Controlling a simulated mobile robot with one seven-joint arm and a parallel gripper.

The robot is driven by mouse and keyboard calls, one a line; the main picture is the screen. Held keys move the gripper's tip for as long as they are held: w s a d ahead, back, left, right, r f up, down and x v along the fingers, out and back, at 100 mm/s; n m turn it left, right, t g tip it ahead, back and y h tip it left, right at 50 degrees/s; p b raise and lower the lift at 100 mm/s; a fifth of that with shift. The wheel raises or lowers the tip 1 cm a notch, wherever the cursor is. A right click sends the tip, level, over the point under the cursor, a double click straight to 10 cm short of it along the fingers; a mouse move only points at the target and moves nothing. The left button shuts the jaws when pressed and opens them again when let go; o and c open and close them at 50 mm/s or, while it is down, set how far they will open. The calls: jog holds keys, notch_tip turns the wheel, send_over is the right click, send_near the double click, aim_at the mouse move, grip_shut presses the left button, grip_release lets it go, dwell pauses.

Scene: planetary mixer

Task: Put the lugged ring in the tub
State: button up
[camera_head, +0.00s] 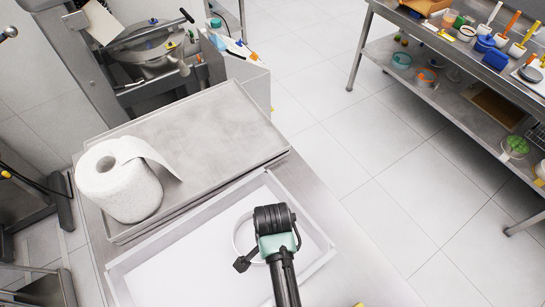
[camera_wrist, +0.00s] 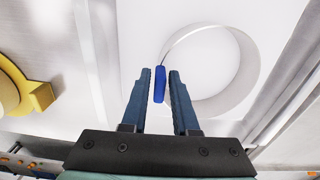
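The lugged ring is a thin white ring (camera_wrist: 249,68) with a blue lug (camera_wrist: 160,84) on its side. It shows in the wrist view, and partly behind my gripper in the head view (camera_head: 236,236). It is within the walls of the shallow white tub (camera_head: 165,258); whether it touches the floor is hard to tell. My gripper (camera_wrist: 161,80) points down over the tub, with its fingertips on either side of the blue lug. Narrow gaps show between lug and fingers, so the gripper looks open. The lug is hidden in the head view (camera_head: 243,262).
A metal tray (camera_head: 215,125) with a paper roll (camera_head: 118,180) on it stands beyond the tub. Farther back is a machine with a metal bowl (camera_head: 150,50). A cluttered metal shelf (camera_head: 420,85) is at the right, across clear floor. A yellow object (camera_wrist: 30,95) lies outside the tub.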

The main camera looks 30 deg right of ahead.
jog(key=shift+o, duration=1)
notch_tip(320, 180, up, 12)
jog(key=shift+r+p, duration=0.25)
jog(key=shift+p, duration=0.15)
